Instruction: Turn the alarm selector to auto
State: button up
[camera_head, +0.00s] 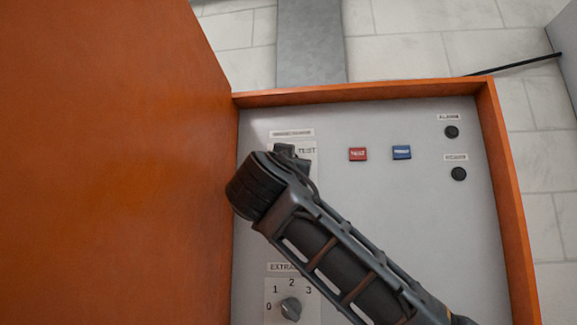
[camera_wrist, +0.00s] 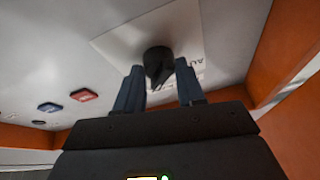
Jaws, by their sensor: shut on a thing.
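The alarm selector is a black rotary knob (camera_wrist: 158,64) on a pale square plate, seen between my fingers in the wrist view. It also shows in part in the head view (camera_head: 284,150), at the upper left of the grey panel, beside the word TEST. Part of an "AU" label shows right of the knob in the wrist view. My gripper (camera_wrist: 160,72) is shut on the knob, one finger on each side. In the head view my wrist covers the lower part of the selector plate, and I cannot tell which mark the knob points to.
The grey panel (camera_head: 400,230) sits inside an orange frame, with an open orange door (camera_head: 120,150) close on the left. A red button (camera_head: 357,154) and a blue button (camera_head: 401,152) lie to the right.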

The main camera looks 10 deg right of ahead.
jog(key=shift+f+n+b, duration=0.1)
jog(key=shift+n+b, duration=0.2)
jog(key=shift+n, duration=0.1)
jog(key=n+g+y+p, duration=0.1)
jog(key=n+y, duration=0.1)
jog(key=n, duration=0.5)
jog(key=n+g+y+p, duration=0.1)
jog(key=n+y+p, duration=0.1)
jog(key=n, duration=0.5)
jog(key=r+n+g+y+p, duration=0.1)
jog(key=n+y, duration=0.3)
jog(key=n, duration=0.3)
jog(key=shift+s+d+n, duration=0.1)
jog(key=shift+d+n, duration=0.3)
jog(key=o, duration=1)
